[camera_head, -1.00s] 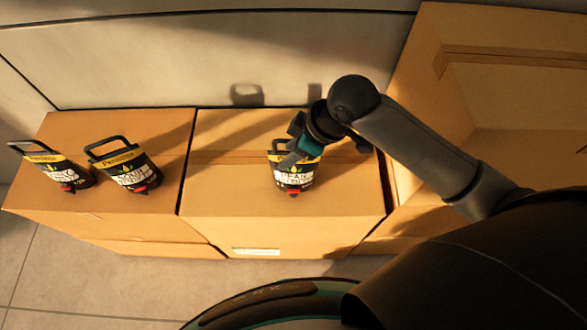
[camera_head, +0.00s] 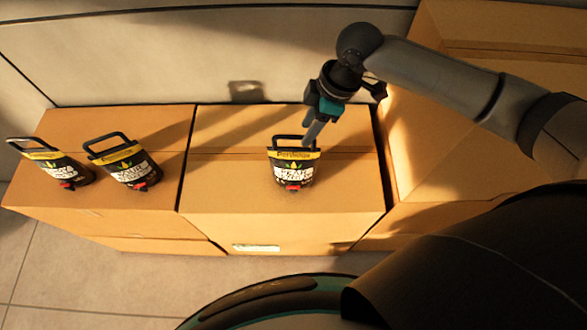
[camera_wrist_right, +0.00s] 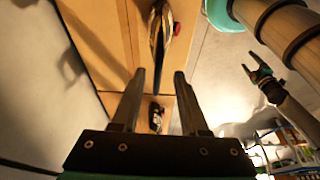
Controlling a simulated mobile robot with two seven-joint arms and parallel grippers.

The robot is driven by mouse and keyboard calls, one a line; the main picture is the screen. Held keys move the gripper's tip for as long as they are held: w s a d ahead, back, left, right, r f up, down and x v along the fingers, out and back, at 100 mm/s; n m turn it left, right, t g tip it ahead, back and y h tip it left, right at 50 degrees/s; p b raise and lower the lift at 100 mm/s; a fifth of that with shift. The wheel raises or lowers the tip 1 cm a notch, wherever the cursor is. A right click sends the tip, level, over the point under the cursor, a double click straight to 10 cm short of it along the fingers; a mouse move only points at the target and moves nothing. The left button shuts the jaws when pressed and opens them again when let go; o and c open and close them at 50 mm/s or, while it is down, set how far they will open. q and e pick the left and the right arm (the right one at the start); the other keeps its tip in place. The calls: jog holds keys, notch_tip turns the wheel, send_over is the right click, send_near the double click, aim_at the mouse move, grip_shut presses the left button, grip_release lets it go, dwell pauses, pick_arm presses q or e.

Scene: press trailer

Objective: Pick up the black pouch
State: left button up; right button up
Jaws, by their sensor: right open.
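A black pouch (camera_head: 293,168) with a yellow band, a loop handle and a red spout stands upright on the middle cardboard box (camera_head: 230,200). My right gripper (camera_head: 312,138) is open and empty, at the handle's right end in the head view; I cannot tell whether it touches. In the right wrist view the pouch (camera_wrist_right: 158,38) shows nearly edge-on, ahead of the spread fingers (camera_wrist_right: 157,78). Two similar pouches stand on the left box, one nearer the middle (camera_head: 125,167) and one farther left (camera_head: 57,168). My left gripper (camera_wrist_right: 257,68) shows small in the wrist view, its fingers apart.
The left box (camera_head: 95,215) stands beside the middle one with a narrow gap. A larger open carton (camera_head: 480,40) is at the right. A pale wall (camera_head: 200,60) rises behind the boxes. The middle box top is clear left of the pouch.

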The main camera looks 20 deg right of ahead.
aim_at(295, 148)
jog(key=b+x, duration=0.1)
jog(key=x, duration=0.7)
jog(key=shift+w+a+f, duration=0.1)
jog(key=shift+w+a, duration=0.05)
jog(key=shift+c, duration=0.4)
grip_shut()
dwell(0.8)
jog(key=shift+w, duration=0.15)
